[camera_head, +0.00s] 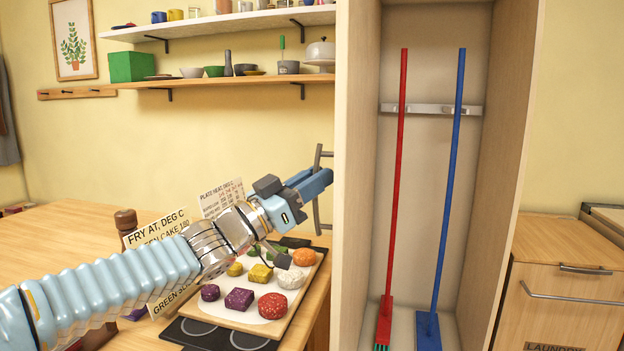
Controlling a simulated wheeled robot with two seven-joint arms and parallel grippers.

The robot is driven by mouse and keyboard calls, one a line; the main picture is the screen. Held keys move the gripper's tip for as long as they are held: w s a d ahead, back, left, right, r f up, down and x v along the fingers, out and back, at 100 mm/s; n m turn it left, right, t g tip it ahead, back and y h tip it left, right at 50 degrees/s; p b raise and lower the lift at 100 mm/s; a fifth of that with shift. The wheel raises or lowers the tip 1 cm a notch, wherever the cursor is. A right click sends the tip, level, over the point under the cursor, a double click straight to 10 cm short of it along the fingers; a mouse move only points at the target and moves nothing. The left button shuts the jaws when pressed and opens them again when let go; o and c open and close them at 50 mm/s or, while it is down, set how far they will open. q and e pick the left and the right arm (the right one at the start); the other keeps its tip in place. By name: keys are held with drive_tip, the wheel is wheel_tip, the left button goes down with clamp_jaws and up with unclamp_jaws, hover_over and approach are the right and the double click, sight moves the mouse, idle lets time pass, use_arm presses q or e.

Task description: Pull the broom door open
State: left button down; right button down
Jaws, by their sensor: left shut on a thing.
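The broom door (357,170) stands swung open at the left side of the tall broom cupboard, its pale edge toward me. Its dark bar handle (317,212) sticks out from the door's left side. My left gripper (322,184) is at this handle and shut on it, with its fingers close to the door. Part of the handle is hidden behind the gripper. Inside the open cupboard (512,150) a red broom (397,170) and a blue broom (448,190) stand upright against a rail. My right gripper is not in view.
A board (310,290) with colourful food pieces lies on a dark hob (200,335) under my left arm. A pepper mill (126,222) and text cards stand behind the arm. A wooden laundry cabinet (560,300) is at right. Shelves (220,82) hang above.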

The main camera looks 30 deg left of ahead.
use_arm(q)
drive_tip(key=shift+a+r, duration=0.15)
drive_tip(key=shift+r, duration=0.05)
drive_tip(key=c, duration=1.3)
unclamp_jaws()
drive_tip(key=shift+w+f, duration=0.1)
drive_tip(key=shift+w, duration=0.15)
drive_tip(key=shift+o, duration=1.1)
drive_tip(key=shift+f, duration=0.1)
drive_tip(key=v, duration=1.3)
drive_tip(key=shift+s+b, duration=0.35)
drive_tip(key=shift+b, duration=0.1)
drive_tip(key=shift+f, duration=0.1)
